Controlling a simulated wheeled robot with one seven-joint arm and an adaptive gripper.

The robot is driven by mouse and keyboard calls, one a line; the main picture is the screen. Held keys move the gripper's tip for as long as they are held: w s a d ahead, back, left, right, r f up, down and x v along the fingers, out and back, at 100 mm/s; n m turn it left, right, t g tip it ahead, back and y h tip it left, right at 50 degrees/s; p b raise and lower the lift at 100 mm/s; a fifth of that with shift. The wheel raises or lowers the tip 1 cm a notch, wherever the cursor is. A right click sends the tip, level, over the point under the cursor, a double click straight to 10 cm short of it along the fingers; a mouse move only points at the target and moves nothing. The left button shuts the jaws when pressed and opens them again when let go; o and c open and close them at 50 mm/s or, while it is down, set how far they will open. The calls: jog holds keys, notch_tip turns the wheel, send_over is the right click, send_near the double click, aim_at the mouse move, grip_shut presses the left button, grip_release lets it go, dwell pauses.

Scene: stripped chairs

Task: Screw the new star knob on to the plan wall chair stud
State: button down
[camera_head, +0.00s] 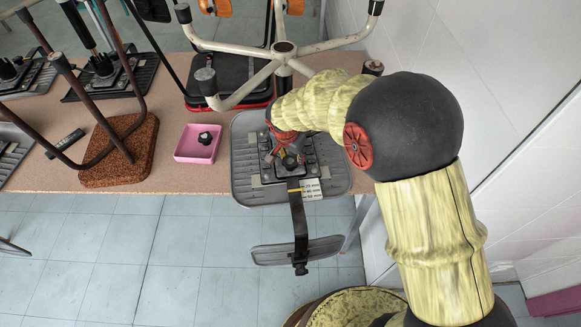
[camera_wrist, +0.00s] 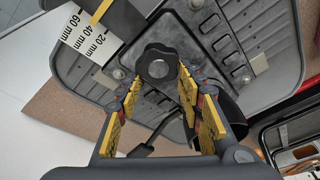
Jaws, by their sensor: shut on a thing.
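The plan wall chair's grey pan (camera_head: 247,187) lies underside up at the table's front edge, by the wall, with its dark mechanism on it. My gripper (camera_head: 288,152) reaches down over this mechanism. In the wrist view my gripper (camera_wrist: 159,82) is shut on a black star knob (camera_wrist: 158,66), held between its yellow-padded fingertips. The grey pan fills the background there (camera_wrist: 80,78). The stud is hidden, and I cannot tell whether the knob touches it. Another black star knob (camera_head: 205,138) lies in the pink tray (camera_head: 183,157) to the left.
A black bar and back pad (camera_head: 268,254) hang beyond the table edge. A scale label (camera_head: 311,188) lies on the pan; it also shows in the wrist view (camera_wrist: 88,38). A pale star base (camera_head: 250,85) stands behind. A cork-seated chair (camera_head: 118,165) is left.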

aim_at(288, 167)
jog(key=shift+s+f, duration=0.1)
jog(key=shift+f, duration=0.05)
jog(key=shift+f+m+b, duration=0.1)
jog(key=shift+m+b, duration=0.4)
jog(key=shift+b, duration=0.35)
jog(key=c, duration=1.2)
grip_release()
jog(key=shift+r, duration=0.25)
jog(key=shift+o, duration=0.6)
jog(key=v, duration=1.2)
jog(key=shift+a, duration=0.2)
